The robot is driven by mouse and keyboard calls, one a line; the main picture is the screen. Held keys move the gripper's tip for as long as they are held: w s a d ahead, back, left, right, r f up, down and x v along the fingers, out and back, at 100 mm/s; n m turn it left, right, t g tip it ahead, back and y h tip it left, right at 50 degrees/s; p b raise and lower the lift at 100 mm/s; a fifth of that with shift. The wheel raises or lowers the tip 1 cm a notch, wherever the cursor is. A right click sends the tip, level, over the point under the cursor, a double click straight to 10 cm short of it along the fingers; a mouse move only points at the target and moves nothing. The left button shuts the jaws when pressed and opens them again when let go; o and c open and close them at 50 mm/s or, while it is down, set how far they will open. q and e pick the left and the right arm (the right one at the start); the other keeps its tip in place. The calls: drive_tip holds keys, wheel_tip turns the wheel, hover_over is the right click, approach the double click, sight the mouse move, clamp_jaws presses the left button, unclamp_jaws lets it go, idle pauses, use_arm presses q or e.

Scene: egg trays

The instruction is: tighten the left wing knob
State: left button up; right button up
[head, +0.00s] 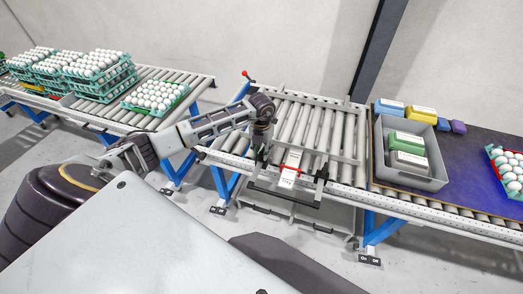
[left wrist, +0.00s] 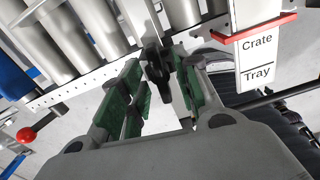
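The left wing knob (left wrist: 157,66) is black and shows in the left wrist view between the two green-padded fingers of my left gripper (left wrist: 162,86). The fingers stand apart, with gaps visible beside the knob; I cannot tell whether either pad touches it. In the head view my left gripper (head: 259,150) points down at the left side of the guide frame on the middle conveyor, and it hides the left knob there. A similar dark knob (head: 322,173) shows on the frame's right side. My right gripper is not in view.
A white "Crate / Tray" sign (left wrist: 259,60) with a red pointer is close right of the gripper. A red-balled lever (head: 247,75) stands behind the arm. A grey crate (head: 424,180) sits right on the conveyor, egg trays (head: 182,98) left.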

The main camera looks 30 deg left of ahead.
use_arm(q)
clamp_jaws()
